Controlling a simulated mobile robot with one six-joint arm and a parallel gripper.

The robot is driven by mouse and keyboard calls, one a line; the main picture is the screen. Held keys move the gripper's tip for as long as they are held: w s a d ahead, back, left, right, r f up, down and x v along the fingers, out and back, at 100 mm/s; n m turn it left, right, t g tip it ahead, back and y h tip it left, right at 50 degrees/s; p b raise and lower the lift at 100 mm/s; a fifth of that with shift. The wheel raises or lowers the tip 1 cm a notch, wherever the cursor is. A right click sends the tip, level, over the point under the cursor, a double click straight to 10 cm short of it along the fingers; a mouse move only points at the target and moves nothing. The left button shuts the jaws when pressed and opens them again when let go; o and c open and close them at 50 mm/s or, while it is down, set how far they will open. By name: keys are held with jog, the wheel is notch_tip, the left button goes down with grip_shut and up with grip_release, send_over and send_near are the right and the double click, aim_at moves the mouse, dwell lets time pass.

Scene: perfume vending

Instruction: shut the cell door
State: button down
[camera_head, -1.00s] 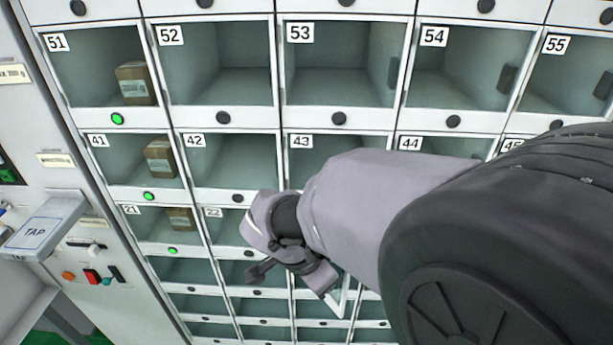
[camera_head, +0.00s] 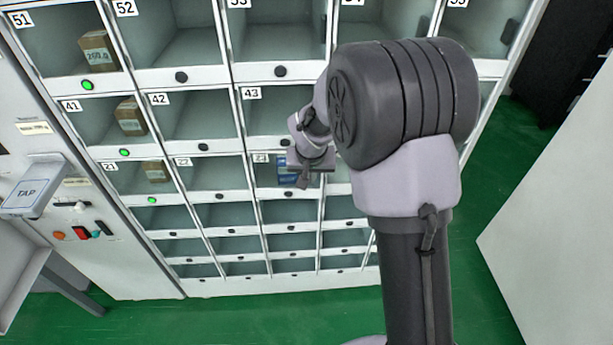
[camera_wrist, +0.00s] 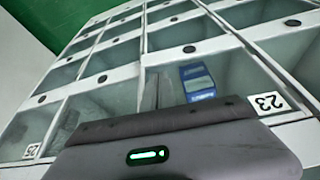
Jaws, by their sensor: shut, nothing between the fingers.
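Cell 23 holds a blue and white pack (camera_head: 287,172), which also shows in the wrist view (camera_wrist: 197,81). The cell's door, clear with a pale frame, has a dark round knob (camera_wrist: 190,49) on its bar. That bar looks about in line with its neighbours; I cannot tell whether the door is fully shut. My gripper (camera_head: 304,184) is in front of this cell, covering its right part in the head view. In the wrist view its shut, empty fingers (camera_wrist: 158,92) point at the cell front beside the pack. Contact with the door cannot be made out.
Brown boxes stand in cells 51 (camera_head: 98,53), 41 (camera_head: 130,116) and 21 (camera_head: 155,171), with green lights below. A TAP reader (camera_head: 34,188) juts out at left. Green floor (camera_head: 440,280) is open right of the cabinet; a white surface (camera_head: 560,200) stands farther right.

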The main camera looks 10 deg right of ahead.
jog(key=shift+w+d+r+n+p, duration=0.1)
jog(key=shift+w+d+n+p, duration=0.15)
jog(key=shift+w+n+p, duration=0.45)
jog(key=shift+w, duration=0.1)
